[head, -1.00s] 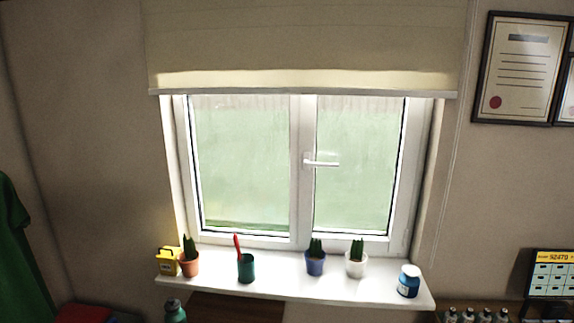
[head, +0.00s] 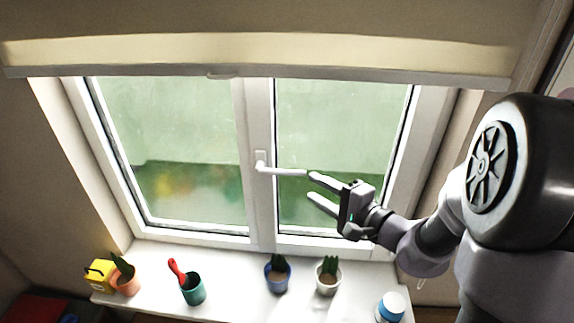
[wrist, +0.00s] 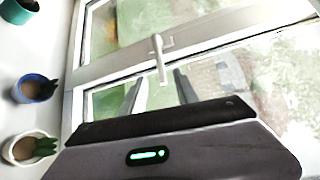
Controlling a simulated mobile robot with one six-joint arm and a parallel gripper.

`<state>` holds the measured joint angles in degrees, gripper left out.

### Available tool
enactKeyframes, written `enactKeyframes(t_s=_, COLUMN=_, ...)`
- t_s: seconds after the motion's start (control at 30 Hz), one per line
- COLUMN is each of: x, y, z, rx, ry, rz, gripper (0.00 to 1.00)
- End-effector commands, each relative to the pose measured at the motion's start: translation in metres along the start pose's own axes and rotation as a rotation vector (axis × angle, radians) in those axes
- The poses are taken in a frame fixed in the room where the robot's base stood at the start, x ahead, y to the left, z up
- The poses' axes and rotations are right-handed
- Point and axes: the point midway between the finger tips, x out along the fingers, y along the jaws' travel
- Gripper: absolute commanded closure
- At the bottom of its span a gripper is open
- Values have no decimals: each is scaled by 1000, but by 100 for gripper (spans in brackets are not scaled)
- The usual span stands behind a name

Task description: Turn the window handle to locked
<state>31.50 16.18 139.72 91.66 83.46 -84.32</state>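The white window handle (head: 282,170) sits on the middle frame of the window. Its lever points sideways to the right, about horizontal. My gripper (head: 312,184) is just right of the lever's free end, with its two fingers apart and nothing between them. In the head view the upper fingertip is close to the lever tip; I cannot tell if they touch. In the wrist view the handle (wrist: 160,58) stands ahead of the spread fingers (wrist: 158,85), its lever end reaching towards the gap between them.
The white sill (head: 235,290) holds a blue pot (head: 277,276), a white pot (head: 328,277), a teal cup (head: 193,289), an orange pot (head: 125,282), a yellow container (head: 100,274) and a blue jar with a white lid (head: 391,307). A blind (head: 250,60) hangs above.

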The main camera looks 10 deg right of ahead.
Motion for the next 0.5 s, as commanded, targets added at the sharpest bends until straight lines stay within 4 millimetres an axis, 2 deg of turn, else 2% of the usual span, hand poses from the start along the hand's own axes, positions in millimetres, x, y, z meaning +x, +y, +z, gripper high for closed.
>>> enactKeyframes(t_s=0.03, x=15, y=-1, z=2, rx=-1, ry=-7, rz=2, gripper=63)
enactKeyframes(t_s=0.2, x=61, y=-1, z=2, rx=0, ry=-5, rz=2, gripper=63)
enactKeyframes(t_s=0.33, x=87, y=-1, z=1, rx=0, ry=-3, rz=1, gripper=63)
enactKeyframes(t_s=0.5, x=104, y=0, z=1, rx=-1, ry=-2, rz=1, gripper=63)
